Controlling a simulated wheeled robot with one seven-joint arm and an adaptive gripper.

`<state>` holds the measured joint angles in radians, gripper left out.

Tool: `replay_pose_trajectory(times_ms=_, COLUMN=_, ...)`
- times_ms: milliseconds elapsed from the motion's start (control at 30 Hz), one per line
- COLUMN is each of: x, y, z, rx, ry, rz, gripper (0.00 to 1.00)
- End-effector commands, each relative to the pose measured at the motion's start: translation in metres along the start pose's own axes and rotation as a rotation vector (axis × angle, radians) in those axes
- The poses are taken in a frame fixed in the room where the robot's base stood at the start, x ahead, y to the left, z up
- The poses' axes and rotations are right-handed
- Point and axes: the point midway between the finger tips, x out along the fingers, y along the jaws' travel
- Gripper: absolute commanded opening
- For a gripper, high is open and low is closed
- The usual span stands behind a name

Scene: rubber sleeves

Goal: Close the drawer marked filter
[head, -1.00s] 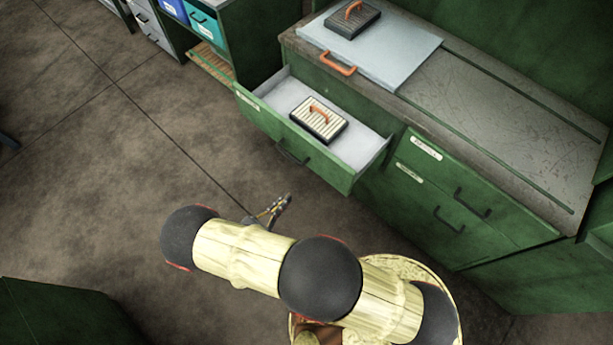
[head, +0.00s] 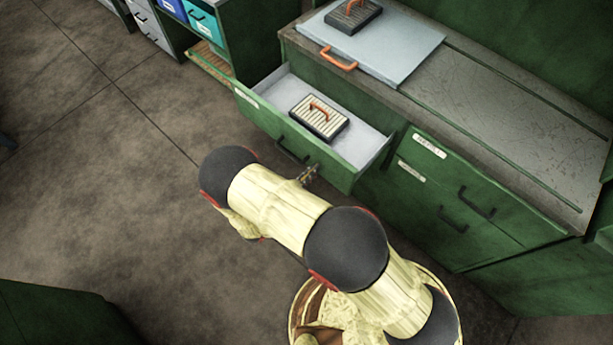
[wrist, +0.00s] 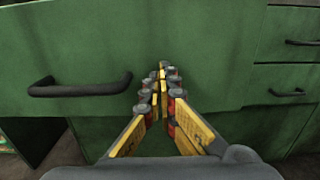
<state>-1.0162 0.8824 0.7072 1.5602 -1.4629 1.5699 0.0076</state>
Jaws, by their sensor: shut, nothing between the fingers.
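A green drawer (head: 341,177) stands pulled out from the workbench, with a pale label (head: 247,98) on its front too small to read. Inside lies a filter-like block (head: 325,125) with a ribbed cream top and an orange handle. My gripper (head: 312,172) is shut and empty, close to the drawer front, right of its black handle (head: 292,150). The wrist view shows the same drawer front (wrist: 200,50) filling the upper part, with the handle (wrist: 80,88) at left and my fingertips (wrist: 160,75) at the front's lower middle. I cannot tell whether they touch it.
The green workbench (head: 520,130) carries a light board (head: 395,55) and a second block (head: 352,15). Two shut drawers with black handles (head: 453,219) are to the right. A shelf with blue and teal bins (head: 203,18) stands at the back left. The floor (head: 100,170) at left is clear.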

Motion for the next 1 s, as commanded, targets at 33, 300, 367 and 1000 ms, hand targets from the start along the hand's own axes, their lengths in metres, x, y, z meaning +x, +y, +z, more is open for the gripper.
replay_pose_trajectory(times_ms=33, x=0.001, y=0.0, z=0.0, rx=0.0, ry=0.0, rz=0.0, gripper=0.0)
replay_pose_trajectory(times_ms=300, x=0.001, y=0.0, z=0.001, rx=0.001, ry=0.0, rz=0.0, gripper=0.0)
replay_pose_trajectory(times_ms=367, x=0.002, y=0.0, z=0.0, rx=0.001, ry=0.0, rz=0.0, gripper=0.0)
replay_pose_trajectory(times_ms=1000, x=0.112, y=-0.002, z=0.001, rx=0.002, ry=0.0, rz=-0.007, gripper=0.0)
